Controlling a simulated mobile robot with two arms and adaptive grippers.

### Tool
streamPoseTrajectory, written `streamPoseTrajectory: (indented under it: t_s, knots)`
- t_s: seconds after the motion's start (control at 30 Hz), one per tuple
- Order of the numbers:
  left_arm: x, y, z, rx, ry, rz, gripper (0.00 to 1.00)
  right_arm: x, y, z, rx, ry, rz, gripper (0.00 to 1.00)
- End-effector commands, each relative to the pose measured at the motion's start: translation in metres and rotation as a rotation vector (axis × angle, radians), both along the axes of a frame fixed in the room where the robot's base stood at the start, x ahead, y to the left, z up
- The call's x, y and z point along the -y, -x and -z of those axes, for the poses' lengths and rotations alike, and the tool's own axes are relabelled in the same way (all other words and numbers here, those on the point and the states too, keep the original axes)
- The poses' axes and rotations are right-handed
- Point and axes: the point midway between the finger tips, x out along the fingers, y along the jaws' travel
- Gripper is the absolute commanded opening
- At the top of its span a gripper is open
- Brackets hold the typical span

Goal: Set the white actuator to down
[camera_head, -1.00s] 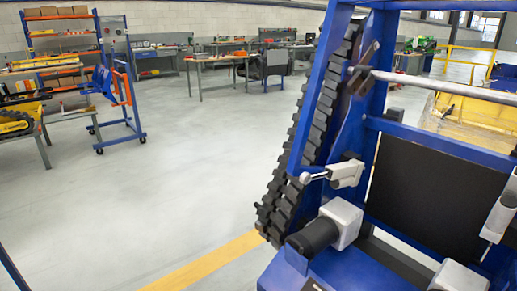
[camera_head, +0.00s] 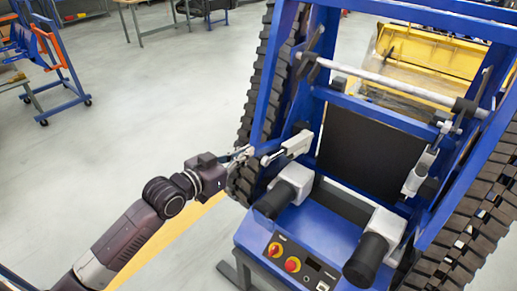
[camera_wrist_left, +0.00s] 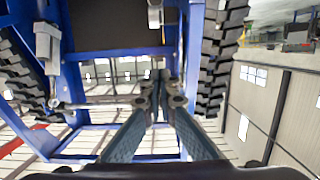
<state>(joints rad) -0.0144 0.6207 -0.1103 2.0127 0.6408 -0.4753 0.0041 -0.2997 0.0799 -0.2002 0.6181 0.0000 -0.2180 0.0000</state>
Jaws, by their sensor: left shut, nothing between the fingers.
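A white actuator (camera_head: 298,143) sits on the left side of the blue carrier frame, tilted, its thin rod and end knob pointing left toward my left gripper. A second white actuator (camera_head: 418,175) stands on the right side of the frame, steeply tilted. My left gripper (camera_head: 245,151) is shut and empty, just left of the left actuator's rod end; whether they touch I cannot tell. In the left wrist view the shut fingers (camera_wrist_left: 160,86) point toward the carrier, with one white actuator (camera_wrist_left: 47,48) at the left and part of another white piece (camera_wrist_left: 155,14) at the top.
The blue carrier (camera_head: 300,235) has black tracks (camera_head: 262,100) on both sides. A yellow machine (camera_head: 425,65) stands behind.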

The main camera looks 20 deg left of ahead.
Motion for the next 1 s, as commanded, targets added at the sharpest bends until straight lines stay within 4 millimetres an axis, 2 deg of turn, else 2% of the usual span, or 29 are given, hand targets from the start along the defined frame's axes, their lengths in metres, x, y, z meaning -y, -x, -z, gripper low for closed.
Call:
streamPoseTrajectory:
  t_s: [0.3,0.47,0.5,0.7,1.0]
  knots:
    - [0.021,-0.058,0.009,0.000,0.003,-0.002,0.00,0.000,0.000,-0.017,0.000,0.000,0.000,0.00]
    - [0.031,-0.084,0.015,0.000,-0.001,0.000,0.00,0.000,0.000,-0.022,0.000,0.000,0.000,0.00]
    - [0.028,-0.077,0.026,-0.008,-0.004,-0.001,0.00,0.000,0.000,-0.025,-0.001,0.000,0.000,0.00]
    - [0.023,-0.064,0.047,-0.003,-0.003,0.000,0.00,-0.001,0.000,-0.030,0.000,0.000,0.001,0.00]
    - [0.022,-0.061,0.053,0.000,-0.002,-0.001,0.00,-0.001,0.000,-0.030,0.000,-0.001,0.001,0.00]
